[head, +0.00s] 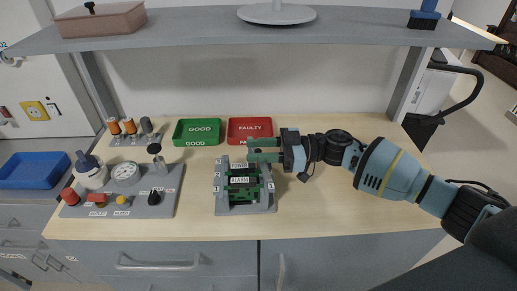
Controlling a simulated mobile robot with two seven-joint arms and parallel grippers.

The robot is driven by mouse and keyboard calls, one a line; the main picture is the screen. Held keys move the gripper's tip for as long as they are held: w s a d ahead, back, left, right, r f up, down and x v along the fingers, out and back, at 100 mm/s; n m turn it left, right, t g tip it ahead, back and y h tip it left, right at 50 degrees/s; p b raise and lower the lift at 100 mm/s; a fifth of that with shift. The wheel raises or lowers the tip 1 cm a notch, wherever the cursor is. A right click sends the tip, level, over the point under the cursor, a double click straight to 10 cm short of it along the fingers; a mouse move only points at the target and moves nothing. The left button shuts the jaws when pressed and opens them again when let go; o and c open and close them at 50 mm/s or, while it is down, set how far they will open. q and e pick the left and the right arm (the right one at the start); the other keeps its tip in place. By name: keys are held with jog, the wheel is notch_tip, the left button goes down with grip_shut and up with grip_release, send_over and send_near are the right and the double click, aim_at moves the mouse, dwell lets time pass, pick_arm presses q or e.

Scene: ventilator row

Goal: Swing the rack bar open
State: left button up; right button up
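The grey rack (221,201) stands on the bench in the middle of the head view. It holds green boards (243,195) and has white labels, one reading ALARM. I cannot clearly tell the rack bar apart from the rack's other parts at this size. My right gripper (252,150) comes in from the right over the rack's back edge. Its two greenish fingers point left with a gap between them, and I see nothing held there. The fingers cover part of the rack's back. Whether they touch the rack cannot be told. My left gripper is not in view.
A green GOOD tray (199,141) and a red FAULTY tray (234,139) stand behind the rack. A grey panel (138,205) with a gauge and knobs is on the left. A shelf (190,34) overhangs the back. The bench front right is clear.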

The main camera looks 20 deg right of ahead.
jog(key=shift+a, duration=0.1)
grip_shut()
dwell(0.4)
